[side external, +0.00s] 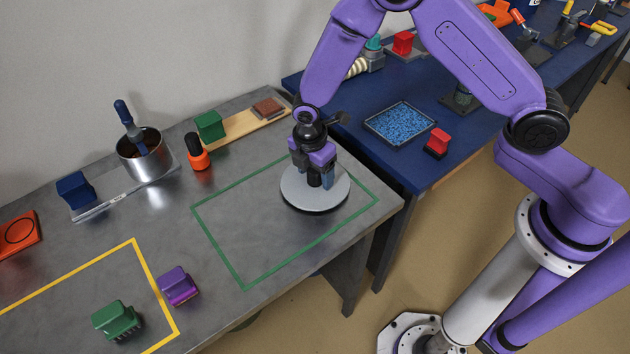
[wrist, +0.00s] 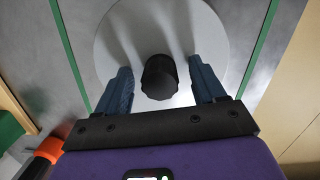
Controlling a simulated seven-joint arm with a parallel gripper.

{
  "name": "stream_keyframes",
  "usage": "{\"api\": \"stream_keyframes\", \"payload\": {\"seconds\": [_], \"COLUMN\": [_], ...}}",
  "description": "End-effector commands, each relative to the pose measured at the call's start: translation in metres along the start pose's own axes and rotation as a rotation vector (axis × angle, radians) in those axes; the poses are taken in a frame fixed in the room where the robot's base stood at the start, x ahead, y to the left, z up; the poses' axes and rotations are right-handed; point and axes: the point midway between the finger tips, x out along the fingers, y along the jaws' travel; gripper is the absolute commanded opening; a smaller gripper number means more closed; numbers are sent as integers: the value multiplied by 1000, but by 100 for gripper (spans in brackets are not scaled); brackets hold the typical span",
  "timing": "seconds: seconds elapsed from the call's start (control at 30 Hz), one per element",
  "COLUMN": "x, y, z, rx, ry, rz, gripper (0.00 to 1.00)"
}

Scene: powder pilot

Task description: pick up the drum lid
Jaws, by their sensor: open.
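The drum lid (side external: 300,198) is a round, light grey disc with a black knob. It lies on the grey table inside the green outline, near its right side. In the wrist view the lid (wrist: 110,45) fills the upper middle, and its black knob (wrist: 159,77) stands between my fingers. My gripper (side external: 314,178) is right above the lid, pointing down. In the wrist view my gripper (wrist: 161,85) is open, with one blue finger on each side of the knob and a gap visible on both sides. The fingertips' height relative to the lid is hard to tell.
An orange-and-black bottle (side external: 199,155), a green block (side external: 209,125) and a steel pot (side external: 145,160) stand along the back. A purple brush (side external: 177,286) and green brush (side external: 117,321) are at the front left. The green outline's left part is clear. A blue table (side external: 400,170) adjoins at right.

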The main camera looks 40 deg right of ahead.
Motion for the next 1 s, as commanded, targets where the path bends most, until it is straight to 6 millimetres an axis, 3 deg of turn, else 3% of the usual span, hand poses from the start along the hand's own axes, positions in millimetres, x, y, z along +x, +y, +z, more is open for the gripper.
{"api": "stream_keyframes", "payload": {"seconds": [0.17, 0.3, 0.37, 0.77, 1.0], "x": [0, 0, 0, -5, -30], "y": [0, 0, 0, 0, 1], "z": [0, 0, 0, 1, 4], "rx": [0, 0, 0, 0, 2], "ry": [0, 0, 0, 0, 1], "rz": [0, 0, 0, 1, 3], "gripper": [66, 20, 7, 7, 7]}}
